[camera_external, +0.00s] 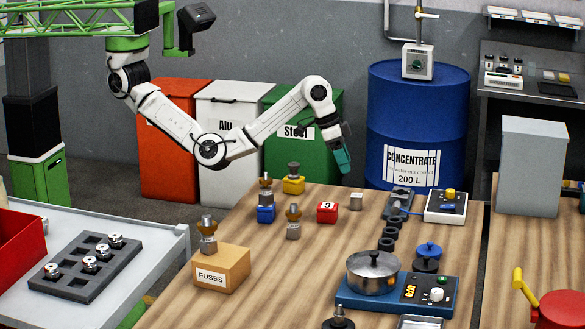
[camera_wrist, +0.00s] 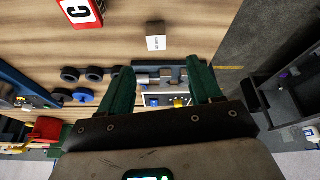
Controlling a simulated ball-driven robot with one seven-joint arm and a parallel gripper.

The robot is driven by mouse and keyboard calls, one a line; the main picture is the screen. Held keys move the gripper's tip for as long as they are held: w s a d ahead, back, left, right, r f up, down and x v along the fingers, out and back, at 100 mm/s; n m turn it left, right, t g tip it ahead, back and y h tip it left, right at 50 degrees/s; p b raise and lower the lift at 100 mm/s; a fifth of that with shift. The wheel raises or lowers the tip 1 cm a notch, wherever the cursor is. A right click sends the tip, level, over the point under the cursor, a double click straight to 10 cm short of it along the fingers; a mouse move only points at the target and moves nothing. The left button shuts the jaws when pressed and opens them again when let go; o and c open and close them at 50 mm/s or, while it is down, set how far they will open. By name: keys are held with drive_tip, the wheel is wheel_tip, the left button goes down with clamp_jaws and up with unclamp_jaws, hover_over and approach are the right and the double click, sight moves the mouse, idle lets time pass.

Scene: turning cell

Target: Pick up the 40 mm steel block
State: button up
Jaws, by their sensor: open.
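A small pale grey block (camera_external: 356,201), which looks like the steel block, sits on the wooden table just right of a red block with a label. It also shows in the wrist view as a small light block (camera_wrist: 157,43), beyond my fingertips and roughly between their lines. My gripper (camera_external: 344,168) is in the air above the far part of the table, higher than the block and apart from it. In the wrist view, the two green fingers of my gripper (camera_wrist: 160,72) are spread, with nothing held between them.
The red labelled block (camera_external: 327,212) is close on the block's left. Fixtures with metal parts stand farther left, including one on a blue base (camera_external: 266,213). Black rings (camera_external: 388,244) and a white control box (camera_external: 446,206) lie to the right. A pot (camera_external: 373,273) stands nearer the front.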

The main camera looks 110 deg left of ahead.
sight(357, 195)
drive_tip(key=shift+m, duration=0.7)
drive_tip(key=x, duration=1.1)
drive_tip(key=shift+d+f, duration=0.2)
drive_tip(key=shift+d, duration=0.1)
clamp_jaws()
